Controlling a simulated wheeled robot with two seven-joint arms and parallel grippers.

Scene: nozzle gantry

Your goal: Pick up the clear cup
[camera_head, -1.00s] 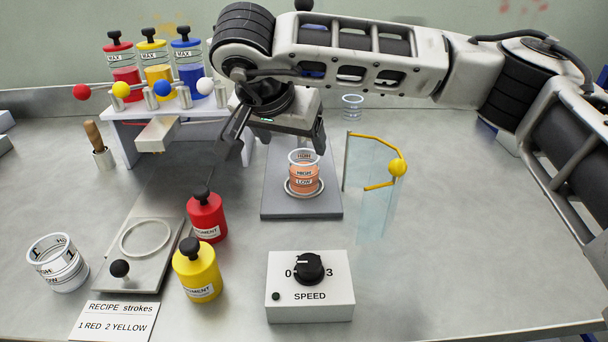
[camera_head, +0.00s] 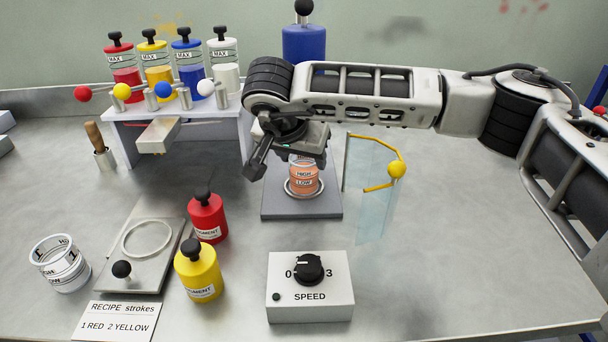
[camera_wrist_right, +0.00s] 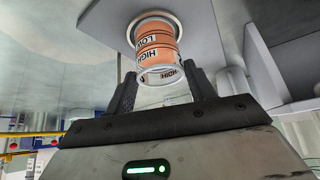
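The clear cup (camera_head: 304,180) holds orange liquid and carries HIGH and LOW labels. It stands upright in a ring on the grey plate (camera_head: 285,211). My right gripper (camera_head: 291,163) is above it, with its fingers spread and covering part of the cup's upper end in the head view. In the right wrist view the cup (camera_wrist_right: 158,48) has its rim end between the open fingertips (camera_wrist_right: 158,82). Gaps show on both sides, so the fingers do not appear to grip it. My left gripper is not in view.
A yellow-handled clear shield (camera_head: 375,195) stands right of the plate. The speed box (camera_head: 310,295) is in front. Red (camera_head: 207,217) and yellow (camera_head: 197,270) pigment bottles stand left. Another labelled cup (camera_head: 60,264) is at front left. A dispenser rack (camera_head: 180,127) stands behind.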

